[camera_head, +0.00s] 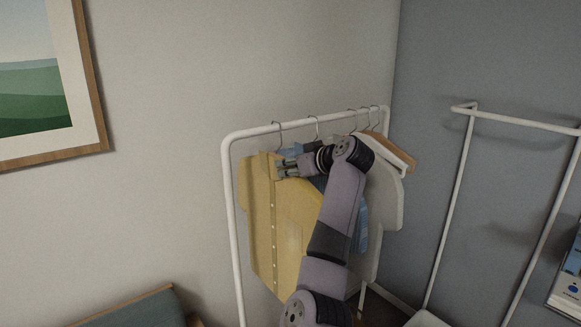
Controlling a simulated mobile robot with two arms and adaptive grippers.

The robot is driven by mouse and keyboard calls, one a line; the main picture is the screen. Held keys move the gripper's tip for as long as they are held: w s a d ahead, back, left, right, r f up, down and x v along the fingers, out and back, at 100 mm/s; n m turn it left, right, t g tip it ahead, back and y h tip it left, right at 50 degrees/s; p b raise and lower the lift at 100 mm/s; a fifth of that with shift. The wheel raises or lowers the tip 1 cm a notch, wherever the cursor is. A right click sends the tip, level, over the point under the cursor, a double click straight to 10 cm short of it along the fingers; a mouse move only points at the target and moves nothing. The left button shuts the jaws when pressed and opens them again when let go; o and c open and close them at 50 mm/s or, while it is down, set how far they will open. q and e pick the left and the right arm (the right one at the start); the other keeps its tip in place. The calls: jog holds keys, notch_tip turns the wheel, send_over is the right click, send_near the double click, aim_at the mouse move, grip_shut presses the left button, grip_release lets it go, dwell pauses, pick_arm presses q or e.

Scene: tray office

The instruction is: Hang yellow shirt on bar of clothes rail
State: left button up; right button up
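The yellow shirt (262,215) hangs upright at the left end of the white clothes rail, below its bar (295,122). A thin hanger hook (277,127) rises above the shirt's collar and meets the bar; whether it bears the shirt's weight is unclear. My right gripper (281,168) points left at the shirt's collar, just below the hook. It overlaps the collar in this view; whether its fingers grip anything is too small to tell. My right forearm hides the shirt's right side. My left gripper is out of view.
A blue garment (362,228), a pale garment (384,195) and hangers (398,150) crowd the right part of the rail, behind my arm. A second white rack (462,180) stands at the right. A dark green seat (135,310) is at lower left.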

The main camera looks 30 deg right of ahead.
jog(key=o, duration=0.5)
jog(key=v, duration=1.2)
